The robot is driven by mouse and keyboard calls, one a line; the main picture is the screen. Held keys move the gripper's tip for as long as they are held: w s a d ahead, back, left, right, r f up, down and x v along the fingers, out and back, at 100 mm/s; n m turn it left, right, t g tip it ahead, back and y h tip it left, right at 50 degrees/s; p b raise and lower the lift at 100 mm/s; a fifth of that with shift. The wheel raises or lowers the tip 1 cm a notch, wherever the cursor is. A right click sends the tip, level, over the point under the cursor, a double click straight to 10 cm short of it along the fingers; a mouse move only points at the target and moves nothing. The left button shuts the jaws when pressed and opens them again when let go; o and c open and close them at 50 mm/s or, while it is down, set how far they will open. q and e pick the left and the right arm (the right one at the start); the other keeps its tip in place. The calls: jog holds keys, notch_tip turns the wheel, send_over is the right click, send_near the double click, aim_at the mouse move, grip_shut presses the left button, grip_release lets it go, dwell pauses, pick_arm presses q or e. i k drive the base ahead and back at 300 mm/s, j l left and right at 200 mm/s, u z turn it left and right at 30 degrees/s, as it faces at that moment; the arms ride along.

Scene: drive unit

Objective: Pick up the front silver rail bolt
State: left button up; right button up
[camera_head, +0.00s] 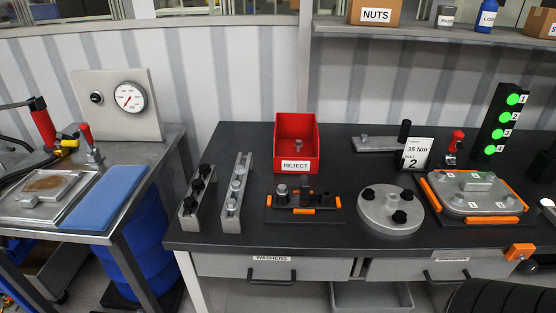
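A silver rail (230,224) stands on the dark bench, left of its middle, running from front to back. Several silver bolts stand in a row along it. The front silver bolt (232,199) is the one nearest the bench's front edge, and it sits upright in the rail. A second rail (189,221) to its left carries several black bolts (198,184). Neither of my grippers shows in the head view, so I cannot see their state.
A red REJECT bin (296,132) holding a bolt stands behind a small orange-marked fixture (303,210). A round plate (390,211) with black knobs and a grey cover (472,190) lie to the right. The bench before the rails is clear.

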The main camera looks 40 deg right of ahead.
aim_at(232, 205)
jog(key=z, duration=1.1)
